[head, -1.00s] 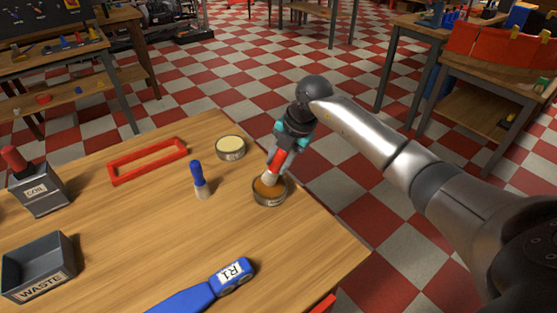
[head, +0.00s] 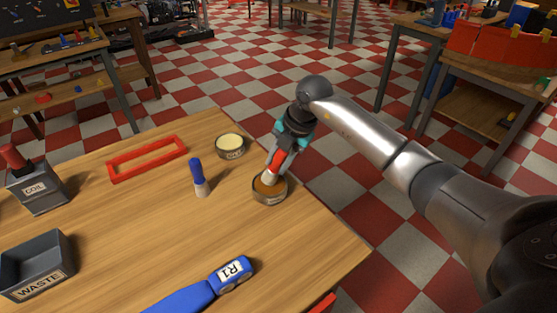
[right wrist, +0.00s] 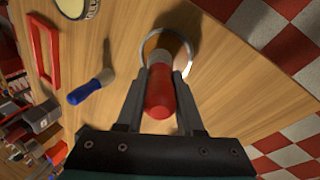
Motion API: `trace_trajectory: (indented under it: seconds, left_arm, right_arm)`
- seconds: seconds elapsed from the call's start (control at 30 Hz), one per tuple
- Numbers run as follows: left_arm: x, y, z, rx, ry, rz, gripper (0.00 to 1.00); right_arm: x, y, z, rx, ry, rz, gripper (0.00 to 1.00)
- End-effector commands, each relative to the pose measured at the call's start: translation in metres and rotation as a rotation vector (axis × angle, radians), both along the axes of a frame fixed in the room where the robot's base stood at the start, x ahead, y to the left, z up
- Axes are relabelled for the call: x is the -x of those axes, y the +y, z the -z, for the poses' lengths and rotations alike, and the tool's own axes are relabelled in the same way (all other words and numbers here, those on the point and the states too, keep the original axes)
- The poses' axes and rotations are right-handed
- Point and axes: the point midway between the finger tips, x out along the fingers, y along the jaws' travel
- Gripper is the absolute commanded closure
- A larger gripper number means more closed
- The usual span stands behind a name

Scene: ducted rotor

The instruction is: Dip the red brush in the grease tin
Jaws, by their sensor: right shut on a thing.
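The red brush (head: 275,160) is held steeply, pale end down, with that end inside the rim of a round tin of brown-orange stuff (head: 258,196). How deep its tip sits is hard to tell. My right gripper (head: 278,155) is above the tin, shut on the brush's red handle. In the right wrist view my right gripper (right wrist: 160,76) has a finger on each side of the red brush (right wrist: 158,95), and the tin's rim (right wrist: 148,41) rings its far end. My left gripper is not in view.
A second tin with pale cream stuff (head: 230,142) stands behind. A blue brush (head: 198,176) stands to the left. A red frame (head: 147,158), coil box (head: 38,192), waste bin (head: 37,268) and blue R1 tool (head: 205,288) lie about. The table's right edge is close to the brown tin.

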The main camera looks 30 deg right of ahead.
Motion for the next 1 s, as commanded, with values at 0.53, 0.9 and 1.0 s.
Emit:
trace_trajectory:
  seconds: [0.53,0.9,1.0]
  left_arm:
    - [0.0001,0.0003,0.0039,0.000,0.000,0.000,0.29]
    - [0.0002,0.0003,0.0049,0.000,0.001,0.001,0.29]
    - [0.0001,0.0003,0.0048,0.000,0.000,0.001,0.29]
  right_arm:
    - [0.0001,-0.0002,0.0073,0.000,0.000,0.000,1.00]
    - [0.0002,-0.0003,0.0095,0.001,0.001,0.000,1.00]
    - [0.0002,-0.0003,0.0094,0.001,0.001,0.000,1.00]
